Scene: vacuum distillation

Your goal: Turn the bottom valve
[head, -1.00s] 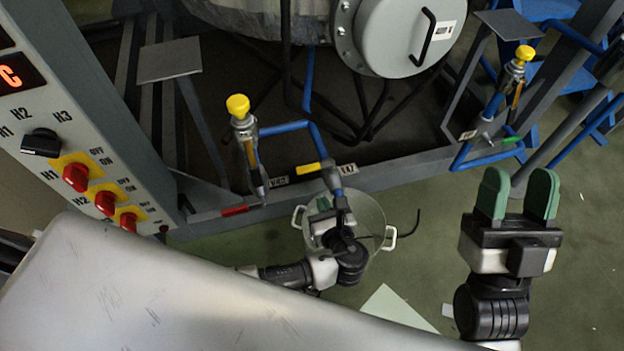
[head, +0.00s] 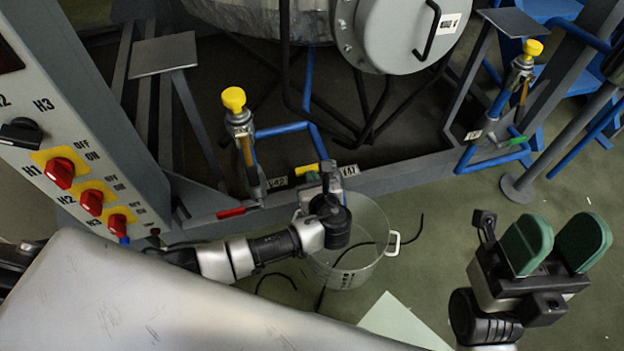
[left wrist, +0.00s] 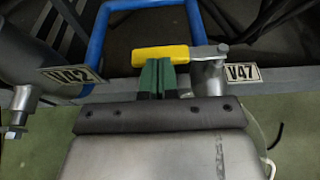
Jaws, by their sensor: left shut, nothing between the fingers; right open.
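A valve with a yellow lever handle (head: 307,169) sits low on the frame, beside the V47 label (head: 349,171). In the left wrist view the yellow handle (left wrist: 160,53) lies crosswise just beyond the green fingers of my left gripper (left wrist: 158,72). Those fingers are shut together and empty, close to the handle's underside; I cannot tell whether they touch it. In the head view my wrist hides them. My right gripper (head: 560,243) is open and empty, held over the floor at the right.
A clear pot (head: 352,258) with white handles stands below the valve. A red-handled valve (head: 232,212) is left of it, and a green-handled valve (head: 516,141) is to the right. A control panel (head: 85,165) stands at left. The floor at right is mostly open.

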